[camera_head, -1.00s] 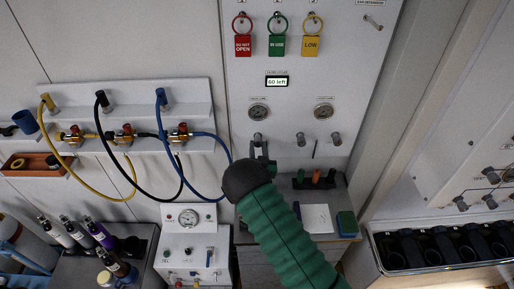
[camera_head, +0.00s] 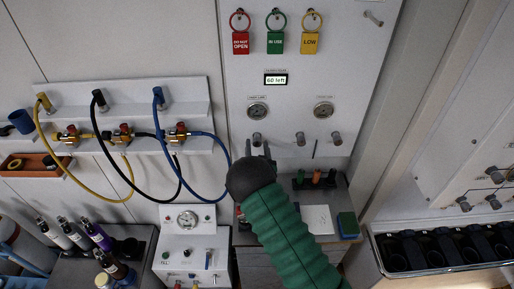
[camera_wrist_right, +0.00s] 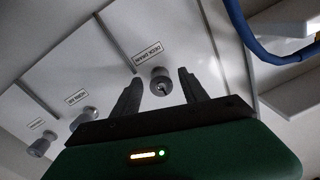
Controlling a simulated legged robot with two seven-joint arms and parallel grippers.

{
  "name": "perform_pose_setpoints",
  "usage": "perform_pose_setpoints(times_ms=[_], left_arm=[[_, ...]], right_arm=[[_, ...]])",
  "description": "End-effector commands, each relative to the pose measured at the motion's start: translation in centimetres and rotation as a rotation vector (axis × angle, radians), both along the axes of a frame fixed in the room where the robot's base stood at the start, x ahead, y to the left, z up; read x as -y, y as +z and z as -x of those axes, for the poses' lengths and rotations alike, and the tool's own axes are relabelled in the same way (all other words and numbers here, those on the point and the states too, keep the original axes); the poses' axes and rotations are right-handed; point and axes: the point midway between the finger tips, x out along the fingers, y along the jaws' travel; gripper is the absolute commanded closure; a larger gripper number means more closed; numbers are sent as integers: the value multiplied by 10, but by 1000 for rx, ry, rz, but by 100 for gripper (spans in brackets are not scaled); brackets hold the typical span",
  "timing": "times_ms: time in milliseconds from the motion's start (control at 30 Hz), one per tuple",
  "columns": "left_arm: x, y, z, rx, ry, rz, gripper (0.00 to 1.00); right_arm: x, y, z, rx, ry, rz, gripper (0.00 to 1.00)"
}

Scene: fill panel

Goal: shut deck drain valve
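The deck drain valve knob (camera_wrist_right: 160,82) is a small grey round knob beside the "DECK DRAIN" label (camera_wrist_right: 148,52) in the right wrist view. In the head view it appears to be the leftmost panel knob (camera_head: 257,139). My right gripper (camera_wrist_right: 160,80) is open, its two dark fingers on either side of the knob with gaps showing. Whether the fingertips reach past the knob's face is unclear. In the head view the right gripper (camera_head: 260,150) is just below and in front of this knob, and the green arm hides part of the bench. My left gripper is not in view.
Two similar knobs (camera_head: 300,139) (camera_head: 336,138) sit to the right on the panel, under two gauges (camera_head: 257,110). Blue hose (camera_head: 217,150) hangs just left of the gripper. A tray of coloured-handled items (camera_head: 316,180) lies below right. Tags hang above.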

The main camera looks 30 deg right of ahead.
Motion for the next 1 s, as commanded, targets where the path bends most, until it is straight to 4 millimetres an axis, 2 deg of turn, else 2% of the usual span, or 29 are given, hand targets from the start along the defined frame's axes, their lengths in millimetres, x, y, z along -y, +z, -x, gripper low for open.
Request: perform_pose_setpoints(times_ms=[233,367,700,800,1000], left_arm=[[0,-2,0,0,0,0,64],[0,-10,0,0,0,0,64],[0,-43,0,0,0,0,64],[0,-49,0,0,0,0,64],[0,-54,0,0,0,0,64]], right_arm=[[-1,-1,3,-1,0,0,49],[-10,-4,18,-1,0,-2,49],[-57,-8,104,-4,1,-2,49],[-68,-7,124,-3,2,-2,49],[-79,-4,145,-2,1,-1,49]])
